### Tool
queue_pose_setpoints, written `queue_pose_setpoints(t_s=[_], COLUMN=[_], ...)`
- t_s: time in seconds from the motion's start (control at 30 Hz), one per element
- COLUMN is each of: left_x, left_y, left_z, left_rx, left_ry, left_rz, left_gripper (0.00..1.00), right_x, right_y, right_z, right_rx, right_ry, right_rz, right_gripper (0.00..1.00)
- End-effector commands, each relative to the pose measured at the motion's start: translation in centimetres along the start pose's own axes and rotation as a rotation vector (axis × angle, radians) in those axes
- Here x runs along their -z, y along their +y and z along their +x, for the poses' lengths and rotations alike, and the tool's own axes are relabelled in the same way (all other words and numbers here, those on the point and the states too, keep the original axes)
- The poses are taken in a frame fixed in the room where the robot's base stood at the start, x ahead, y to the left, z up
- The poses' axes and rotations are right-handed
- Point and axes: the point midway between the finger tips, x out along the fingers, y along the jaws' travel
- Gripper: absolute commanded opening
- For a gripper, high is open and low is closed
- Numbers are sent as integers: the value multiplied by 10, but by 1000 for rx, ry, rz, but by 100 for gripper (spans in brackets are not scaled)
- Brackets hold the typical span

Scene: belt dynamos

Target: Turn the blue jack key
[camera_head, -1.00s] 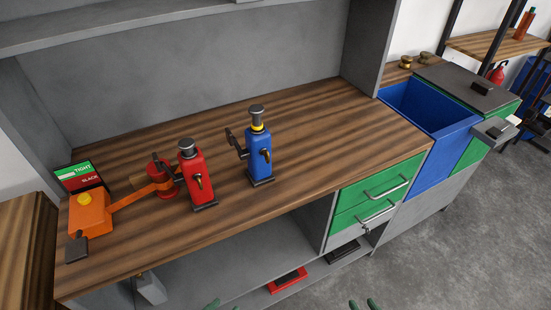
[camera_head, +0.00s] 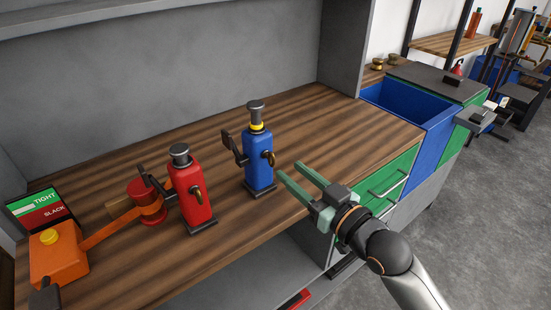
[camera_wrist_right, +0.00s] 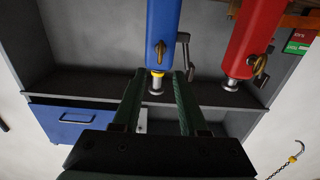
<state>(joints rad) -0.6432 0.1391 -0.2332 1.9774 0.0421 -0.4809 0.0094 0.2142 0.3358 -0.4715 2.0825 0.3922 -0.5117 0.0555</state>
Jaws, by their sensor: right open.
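The blue jack (camera_head: 258,165) stands upright on the wooden bench, with a yellow ring and a dark cap on top. Its brass key (camera_head: 270,158) is on its front face, and a dark crank sticks out on its left. My right gripper (camera_head: 295,169) is open and empty, in front and to the right of the blue jack, fingers pointing at it, apart from the key. The right wrist view is upside down; the blue jack (camera_wrist_right: 163,25) and its key (camera_wrist_right: 160,50) show beyond my open fingers (camera_wrist_right: 159,74). My left gripper is not in view.
A red jack (camera_head: 190,190) with a similar brass key stands to the left. An orange tensioner box (camera_head: 57,258) and a TIGHT/SLACK sign (camera_head: 38,208) are farther left. The bench's right side is clear. A blue bin (camera_head: 405,105) and green drawers (camera_head: 385,180) are at right.

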Motion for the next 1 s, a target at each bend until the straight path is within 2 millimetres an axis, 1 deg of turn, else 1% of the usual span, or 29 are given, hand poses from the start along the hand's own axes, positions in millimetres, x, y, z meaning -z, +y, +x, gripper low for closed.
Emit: queue_pose_setpoints(t_s=[0.03,0.1,0.2,0.3,0.5,0.77,0.87,1.0], left_x=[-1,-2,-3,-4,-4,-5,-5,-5], left_y=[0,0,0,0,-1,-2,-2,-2], left_z=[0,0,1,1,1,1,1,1], left_rx=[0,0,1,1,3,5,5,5], left_ry=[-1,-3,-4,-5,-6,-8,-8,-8], left_rz=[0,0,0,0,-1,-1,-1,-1], left_gripper=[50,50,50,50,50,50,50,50], right_x=[1,0,0,0,0,-1,-1,-1], right_y=[0,0,0,1,0,0,0,0], right_z=[12,26,42,54,66,67,67,67], right_rx=[-1,-1,-1,-2,-1,-1,-1,-2], right_ry=[3,1,1,1,1,0,0,0], right_rz=[1,1,0,-1,-1,-1,-1,-1], right_gripper=[42,42,42,42,42,42,34,18])
